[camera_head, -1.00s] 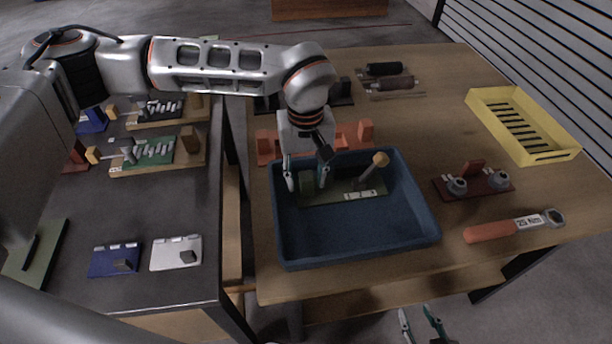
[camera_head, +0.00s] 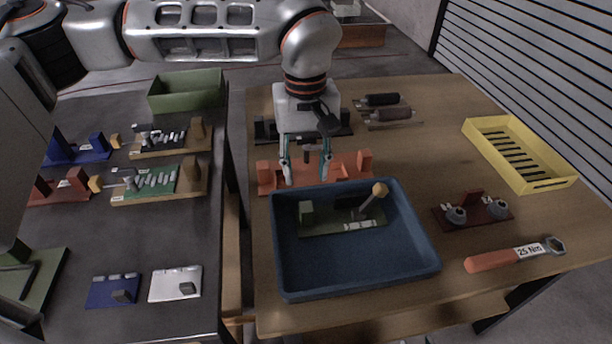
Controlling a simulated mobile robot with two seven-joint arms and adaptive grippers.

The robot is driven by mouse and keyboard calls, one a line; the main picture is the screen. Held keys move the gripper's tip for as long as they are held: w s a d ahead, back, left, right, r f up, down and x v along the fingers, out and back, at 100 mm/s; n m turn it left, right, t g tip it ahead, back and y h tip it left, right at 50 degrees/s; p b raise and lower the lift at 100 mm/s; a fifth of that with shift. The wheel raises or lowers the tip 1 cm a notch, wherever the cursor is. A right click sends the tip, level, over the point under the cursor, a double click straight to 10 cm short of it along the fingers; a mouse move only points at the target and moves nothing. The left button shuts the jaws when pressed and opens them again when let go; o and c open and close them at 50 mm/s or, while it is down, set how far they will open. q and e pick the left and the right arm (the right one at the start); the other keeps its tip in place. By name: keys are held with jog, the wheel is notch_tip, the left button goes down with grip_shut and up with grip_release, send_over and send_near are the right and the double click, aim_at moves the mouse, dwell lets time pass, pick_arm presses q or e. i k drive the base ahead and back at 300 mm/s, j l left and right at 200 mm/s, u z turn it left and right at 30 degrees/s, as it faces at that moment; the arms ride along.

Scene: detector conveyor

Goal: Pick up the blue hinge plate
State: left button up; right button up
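The blue hinge plate (camera_head: 112,291) lies flat on the dark table at the lower left, next to a white plate (camera_head: 175,284) of similar shape. It has small pale knuckles along its far edge and a dark block on top. My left gripper (camera_head: 306,180) is open and empty, pointing down above the orange fixture, behind the blue tray (camera_head: 288,288). It is far to the right of the blue plate. My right gripper is out of view.
The tray holds a green assembly (camera_head: 340,224) with a wooden-knobbed handle. An orange fixture (camera_head: 268,178) stands behind it. Boards with fixtures (camera_head: 160,190) and a green bin (camera_head: 186,92) occupy the dark table. A yellow crate (camera_head: 547,184) and a torque wrench (camera_head: 515,255) are at right.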

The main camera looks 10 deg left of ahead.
aim_at(110, 288)
jog(key=k, duration=1)
